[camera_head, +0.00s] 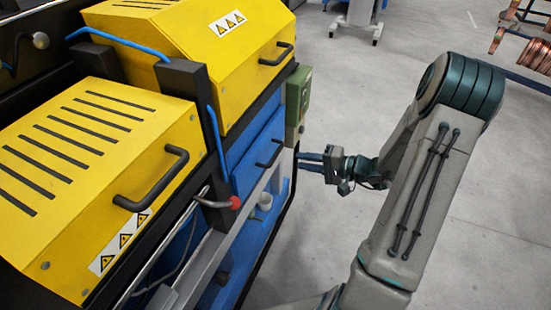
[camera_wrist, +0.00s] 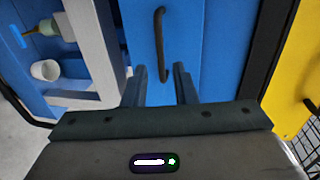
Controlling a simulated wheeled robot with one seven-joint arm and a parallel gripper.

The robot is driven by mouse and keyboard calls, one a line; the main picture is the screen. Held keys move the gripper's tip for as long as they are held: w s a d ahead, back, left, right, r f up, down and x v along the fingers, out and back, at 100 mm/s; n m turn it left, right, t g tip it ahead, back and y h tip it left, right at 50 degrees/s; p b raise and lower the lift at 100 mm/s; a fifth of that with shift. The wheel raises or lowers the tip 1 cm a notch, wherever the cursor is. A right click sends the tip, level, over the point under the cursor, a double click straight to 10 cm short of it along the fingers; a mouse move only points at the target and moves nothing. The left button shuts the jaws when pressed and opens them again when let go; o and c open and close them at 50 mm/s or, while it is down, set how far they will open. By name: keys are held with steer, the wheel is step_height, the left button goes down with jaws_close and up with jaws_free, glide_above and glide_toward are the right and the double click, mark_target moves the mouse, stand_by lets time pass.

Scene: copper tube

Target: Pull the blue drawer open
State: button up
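The blue drawer (camera_head: 246,168) is set in the side of the machine, under the rear yellow cover, and looks shut. Its black bar handle (camera_head: 272,153) sticks out from the front. In the wrist view the drawer front (camera_wrist: 190,35) fills the upper middle, and the handle (camera_wrist: 160,45) runs upright in the picture. My gripper (camera_head: 301,161) is to the right of the handle, with its fingers pointing at the machine. In the wrist view the two fingers (camera_wrist: 161,76) are apart, with nothing between them. The handle lies beyond the fingertips, roughly in line with the gap.
A green box (camera_head: 298,100) is mounted on the machine's corner near my gripper. A red-tipped lever (camera_head: 235,202) and a front yellow cover (camera_head: 100,170) are nearer. A white cup (camera_wrist: 45,70) sits on an open shelf beside the drawer.

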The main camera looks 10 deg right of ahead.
mark_target(275, 156)
steer(key=x, duration=1)
jaws_close()
